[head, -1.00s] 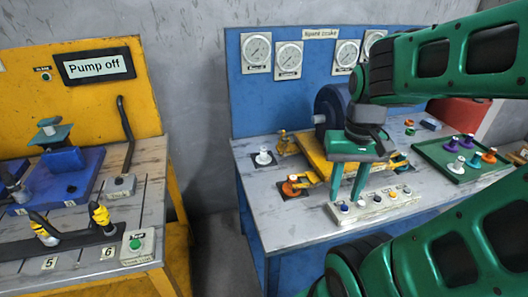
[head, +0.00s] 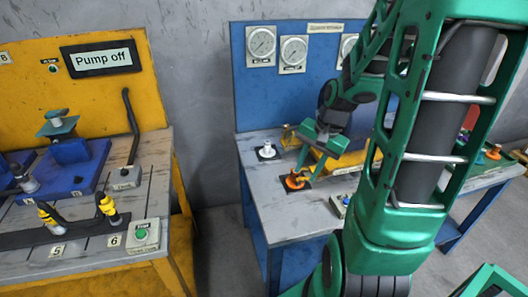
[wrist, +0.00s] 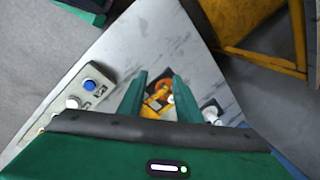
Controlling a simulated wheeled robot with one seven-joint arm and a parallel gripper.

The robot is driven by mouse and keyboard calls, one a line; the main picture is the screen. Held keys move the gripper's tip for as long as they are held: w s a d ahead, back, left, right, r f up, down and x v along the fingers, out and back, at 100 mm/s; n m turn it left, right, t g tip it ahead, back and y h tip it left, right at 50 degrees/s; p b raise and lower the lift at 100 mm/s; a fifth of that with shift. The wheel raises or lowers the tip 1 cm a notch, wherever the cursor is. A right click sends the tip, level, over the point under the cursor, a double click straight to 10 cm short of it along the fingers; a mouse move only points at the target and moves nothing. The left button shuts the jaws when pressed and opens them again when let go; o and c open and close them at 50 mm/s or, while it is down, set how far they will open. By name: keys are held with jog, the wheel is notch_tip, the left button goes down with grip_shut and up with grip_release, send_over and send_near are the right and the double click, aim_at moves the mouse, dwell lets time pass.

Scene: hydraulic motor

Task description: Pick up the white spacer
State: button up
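A white spacer-like piece (head: 267,148) stands upright on a dark square pad at the left end of the blue-framed table. In the wrist view a white piece (wrist: 210,113) shows on a dark pad, right of my fingers and partly hidden by the gripper body. My gripper (head: 306,168) is right of the white piece, above the table and apart from it. In the wrist view my gripper (wrist: 160,76) is open, with nothing held between its two green fingers. An orange piece (wrist: 163,86) shows beyond the gap between the fingers.
The orange piece (head: 294,181) stands on another dark pad near the table's front edge. A yellow block (head: 330,160) lies just right of it. A button box (wrist: 85,90) is left of my fingers in the wrist view. My arm hides much of the table's right side.

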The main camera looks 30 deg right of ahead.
jog(key=w+f+m+t+y, duration=0.1)
jog(key=w+f+m, duration=0.1)
jog(key=w+m, duration=0.1)
jog(key=w+d+f+m+t+y, duration=0.1)
jog(key=w+f+m+t, duration=0.1)
jog(key=w, duration=0.2)
jog(key=w+f+m+t+y, duration=0.1)
jog(key=w+f+m, duration=0.2)
jog(key=w, duration=0.1)
jog(key=shift+w+d+m, duration=0.25)
jog(key=shift+d+m, duration=0.05)
jog(key=shift+d, duration=0.05)
jog(key=w+d+m+t, duration=0.1)
jog(key=w+m, duration=0.1)
jog(key=w+d+m+t, duration=0.1)
jog(key=m+t, duration=0.1)
jog(key=shift+w+d+f+m, duration=0.1)
jog(key=shift+w+f+m, duration=0.1)
jog(key=shift+w+m, duration=0.15)
jog(key=w+d+r+m+t, duration=0.1)
jog(key=w+d+m+t, duration=0.3)
jog(key=d+m, duration=0.15)
send_over(271, 154)
jog(key=shift+m, duration=0.3)
notch_tip(271, 154, down, 4)
jog(key=shift+s+f, duration=0.1)
grip_shut()
